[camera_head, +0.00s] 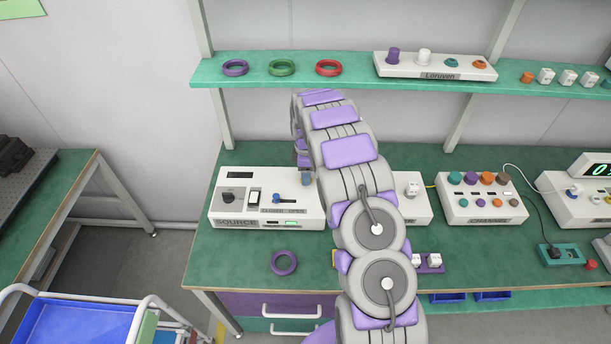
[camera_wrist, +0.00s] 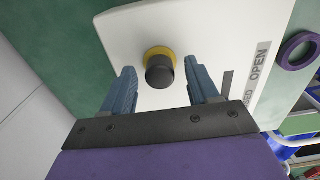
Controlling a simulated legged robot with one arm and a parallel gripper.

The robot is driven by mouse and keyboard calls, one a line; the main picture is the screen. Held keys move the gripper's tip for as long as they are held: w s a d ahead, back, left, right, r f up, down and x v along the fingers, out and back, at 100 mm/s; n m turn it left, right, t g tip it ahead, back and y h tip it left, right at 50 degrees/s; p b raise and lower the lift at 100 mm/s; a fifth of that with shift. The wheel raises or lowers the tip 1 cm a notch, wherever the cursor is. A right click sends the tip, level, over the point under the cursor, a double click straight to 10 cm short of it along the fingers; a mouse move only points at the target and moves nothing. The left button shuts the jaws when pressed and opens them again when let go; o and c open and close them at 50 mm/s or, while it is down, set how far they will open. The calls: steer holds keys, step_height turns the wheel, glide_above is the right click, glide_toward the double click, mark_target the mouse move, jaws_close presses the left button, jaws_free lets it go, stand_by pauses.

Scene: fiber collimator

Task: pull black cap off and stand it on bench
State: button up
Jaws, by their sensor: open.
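The black cap (camera_wrist: 160,74) sits on a yellow ring fitting (camera_wrist: 159,52) on the white SOURCE box in the wrist view. The SOURCE box (camera_head: 225,208) stands on the green bench (camera_head: 225,262) in the head view. My gripper (camera_wrist: 160,68) is open, with one blue finger on each side of the cap and a visible gap on both sides. In the head view my gripper (camera_head: 305,178) is at the right end of the SOURCE box. The cap is hidden there by my gripper and arm.
A purple ring (camera_head: 284,262) lies on the bench in front of the SOURCE box. A CHANNEL box (camera_head: 482,215) stands to the right. The shelf (camera_head: 350,85) runs above, behind my arm. Bare bench shows left of the purple ring.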

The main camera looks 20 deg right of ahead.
jaws_close()
stand_by(0.4)
steer(key=shift+r, duration=0.1)
stand_by(0.3)
steer(key=shift+r+p, duration=1.1)
steer(key=shift+r, duration=1.8)
